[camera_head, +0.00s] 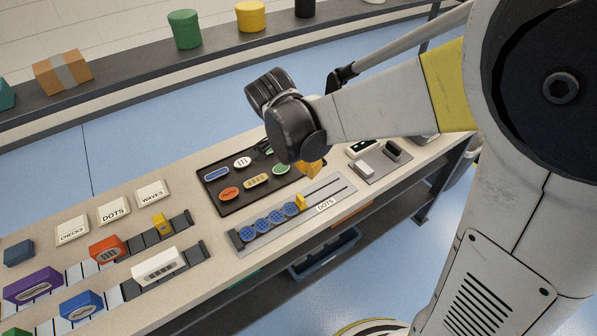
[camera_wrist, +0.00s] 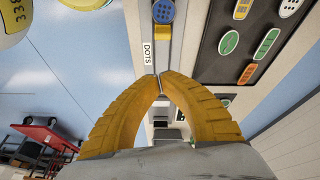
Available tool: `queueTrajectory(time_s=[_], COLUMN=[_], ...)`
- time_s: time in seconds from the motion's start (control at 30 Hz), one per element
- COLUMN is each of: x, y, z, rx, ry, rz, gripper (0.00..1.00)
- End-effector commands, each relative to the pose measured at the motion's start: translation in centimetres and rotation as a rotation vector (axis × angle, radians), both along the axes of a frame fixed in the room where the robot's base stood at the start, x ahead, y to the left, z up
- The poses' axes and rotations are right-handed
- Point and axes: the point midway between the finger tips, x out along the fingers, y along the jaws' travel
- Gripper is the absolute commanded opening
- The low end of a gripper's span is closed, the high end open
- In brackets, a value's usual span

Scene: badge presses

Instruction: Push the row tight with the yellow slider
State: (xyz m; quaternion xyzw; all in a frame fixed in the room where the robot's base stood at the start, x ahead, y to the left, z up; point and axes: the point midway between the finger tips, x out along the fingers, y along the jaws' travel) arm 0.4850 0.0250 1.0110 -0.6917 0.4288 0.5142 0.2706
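A grey rail (camera_head: 330,192) labelled DOTS holds a row of several round blue dotted badges (camera_head: 262,225). The yellow slider (camera_head: 300,202) stands at the right end of that row, close to the last badge. My gripper (camera_head: 310,172) is above the table near the slider. In the wrist view my gripper (camera_wrist: 158,77) has its yellow fingertips together with nothing between them. There the slider (camera_wrist: 162,32) and one blue badge (camera_wrist: 164,11) lie ahead of the fingertips, apart from them in the picture. The fingertips' height over the rail cannot be told.
A black tray (camera_head: 208,203) with several badges lies behind the rail. A grey plate with small blocks (camera_head: 379,164) is at the right. Badge presses, including a white one (camera_head: 158,264) and a red one (camera_head: 107,248), stand at the left. The rail's right part is bare.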

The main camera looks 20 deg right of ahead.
Motion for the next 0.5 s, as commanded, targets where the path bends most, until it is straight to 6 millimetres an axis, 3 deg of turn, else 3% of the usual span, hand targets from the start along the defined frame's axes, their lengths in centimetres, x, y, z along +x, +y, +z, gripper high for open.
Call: queueTrajectory(time_s=[0.5], x=[-1.5], y=[8.5], z=[-0.4], rx=[-0.214], ry=[0.605], rz=[1.760], gripper=[0.00])
